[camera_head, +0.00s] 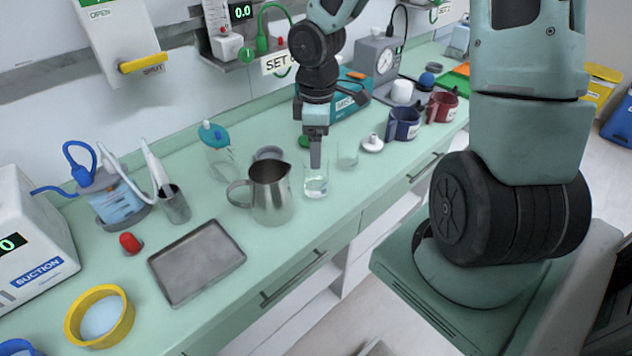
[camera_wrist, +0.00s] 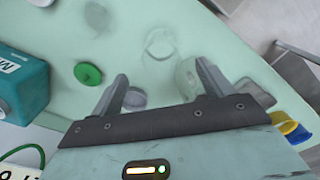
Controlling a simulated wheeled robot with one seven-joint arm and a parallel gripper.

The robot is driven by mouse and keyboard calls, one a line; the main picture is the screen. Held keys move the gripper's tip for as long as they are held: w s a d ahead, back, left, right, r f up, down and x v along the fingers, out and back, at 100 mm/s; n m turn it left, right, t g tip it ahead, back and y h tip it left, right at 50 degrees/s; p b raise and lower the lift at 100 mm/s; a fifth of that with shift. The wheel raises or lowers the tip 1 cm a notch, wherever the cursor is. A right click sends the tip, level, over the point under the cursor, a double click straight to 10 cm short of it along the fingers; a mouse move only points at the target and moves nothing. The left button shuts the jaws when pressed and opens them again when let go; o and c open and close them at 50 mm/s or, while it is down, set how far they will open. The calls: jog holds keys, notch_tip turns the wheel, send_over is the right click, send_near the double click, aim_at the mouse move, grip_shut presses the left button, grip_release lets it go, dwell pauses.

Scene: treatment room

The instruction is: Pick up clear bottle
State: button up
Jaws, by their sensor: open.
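Several clear vessels stand on the green counter. A clear bottle with a teal cap (camera_head: 218,155) is left of and behind the steel jug. A clear open vessel (camera_head: 316,187) is right of the jug, and another faint one (camera_head: 348,155) is behind it to the right. My gripper (camera_head: 316,160) points down at the nearer open vessel; in the head view its finger overlaps that vessel's rim. In the wrist view my gripper (camera_wrist: 162,88) is open, with a clear vessel (camera_wrist: 187,75) by the right finger and a clear round rim (camera_wrist: 160,43) beyond the fingertips. Contact cannot be told.
The steel jug (camera_head: 271,195) stands close on the left. A white knobbed item (camera_head: 372,143), blue mug (camera_head: 403,125) and red mug (camera_head: 442,107) are right. A teal box (camera_head: 345,97) is behind. A metal tray (camera_head: 197,262) lies left; the counter's front edge is near.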

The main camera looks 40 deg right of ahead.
aim_at(316, 176)
notch_tip(316, 176, down, 10)
jog(key=shift+a+r+b, duration=0.1)
jog(key=shift+b, duration=0.9)
jog(key=c, duration=1.1)
